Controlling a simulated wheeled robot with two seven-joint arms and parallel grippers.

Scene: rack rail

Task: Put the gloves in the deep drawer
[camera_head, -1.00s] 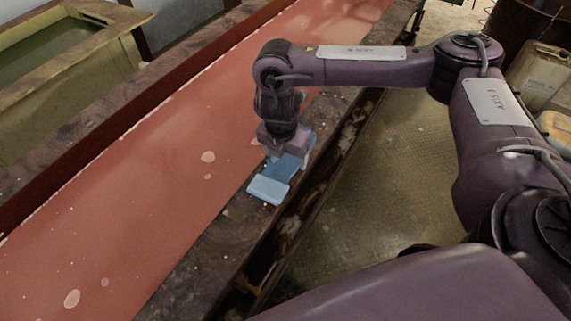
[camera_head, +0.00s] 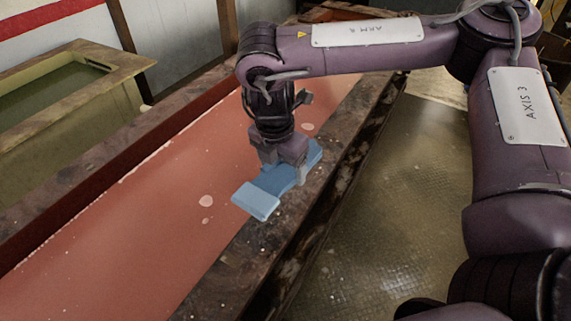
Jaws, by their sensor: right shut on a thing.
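The gloves (camera_head: 257,201) are a folded blue bundle with a lighter blue cuff end toward the lower left. My right gripper (camera_head: 284,176) points down and is shut on the gloves around their middle. The gloves are over the rusty edge of the red-floored trough; I cannot tell whether they touch that edge. The far end of the gloves shows behind the gripper's fingers. My left gripper is not in view. No drawer can be made out in this view.
A long trough with a red floor (camera_head: 130,240) and rusty rims (camera_head: 235,280) runs diagonally across the view. A yellowish tank (camera_head: 70,130) stands at the upper left. Patterned metal floor (camera_head: 400,200) lies open to the right, below my right arm.

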